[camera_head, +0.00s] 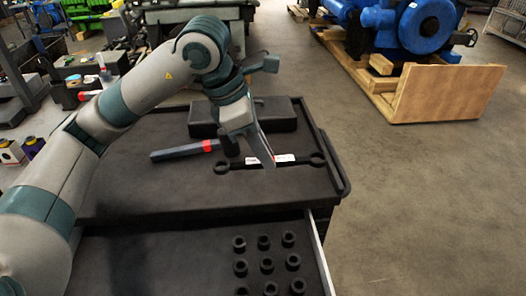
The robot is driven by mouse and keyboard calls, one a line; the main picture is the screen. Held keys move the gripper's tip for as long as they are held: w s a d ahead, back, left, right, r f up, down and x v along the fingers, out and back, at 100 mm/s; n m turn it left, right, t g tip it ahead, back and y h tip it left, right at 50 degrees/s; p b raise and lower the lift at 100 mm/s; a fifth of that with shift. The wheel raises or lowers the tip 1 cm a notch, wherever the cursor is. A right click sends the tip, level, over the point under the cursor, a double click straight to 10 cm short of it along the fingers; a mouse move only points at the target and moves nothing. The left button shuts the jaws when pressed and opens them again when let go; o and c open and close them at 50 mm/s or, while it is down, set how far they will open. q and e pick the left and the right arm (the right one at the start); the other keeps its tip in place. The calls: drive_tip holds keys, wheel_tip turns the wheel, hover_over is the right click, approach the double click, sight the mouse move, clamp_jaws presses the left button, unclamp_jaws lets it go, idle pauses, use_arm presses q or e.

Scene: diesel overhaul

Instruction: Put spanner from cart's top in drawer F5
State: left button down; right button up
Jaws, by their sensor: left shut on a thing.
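Whether the spanner touches the top or is slightly lifted, I cannot tell. An open drawer (200,265) juts out at the cart's front and holds several dark sockets (263,242) in rows at its right. No drawer marking is legible. My right gripper is out of view.
A hammer (185,151) with a dark handle and red band lies left of the spanner. A black case (275,115) sits behind them. The cart's raised right rim (332,160) is close to the spanner's end. A blue engine (400,25) on a wooden pallet stands beyond open floor.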

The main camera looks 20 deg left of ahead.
use_arm(q)
drive_tip(key=f+m, duration=0.1)
drive_tip(key=m, duration=0.1)
drive_tip(key=f+m+g, duration=0.1)
drive_tip(key=m+g, duration=0.1)
drive_tip(key=m, duration=0.1)
drive_tip(key=shift+a+f+m+h, duration=0.3)
drive_tip(key=shift+a+f, duration=0.05)
drive_tip(key=shift+f, duration=0.05)
drive_tip(key=f+m+g, duration=0.1)
drive_tip(key=m, duration=0.3)
drive_tip(key=a+f+m+g, duration=0.1)
drive_tip(key=m, duration=0.1)
drive_tip(key=shift+f+g+y, duration=0.3)
drive_tip(key=shift+y, duration=0.1)
drive_tip(key=m, duration=0.2)
drive_tip(key=f+m+y, duration=0.1)
drive_tip(key=a+m+g, duration=0.1)
drive_tip(key=m, duration=0.1)
drive_tip(key=shift+s+f+m+y, duration=0.15)
drive_tip(key=shift+f+m+y, duration=0.15)
drive_tip(key=shift+f, duration=0.1)
drive_tip(key=m, duration=0.2)
drive_tip(key=a+f+m+y, duration=0.1)
drive_tip(key=m, duration=0.1)
drive_tip(key=a+m+g+y, duration=0.1)
drive_tip(key=m, duration=0.1)
drive_tip(key=shift+s+f, duration=0.2)
drive_tip(key=shift+f, duration=0.2)
drive_tip(key=shift+s, duration=0.1)
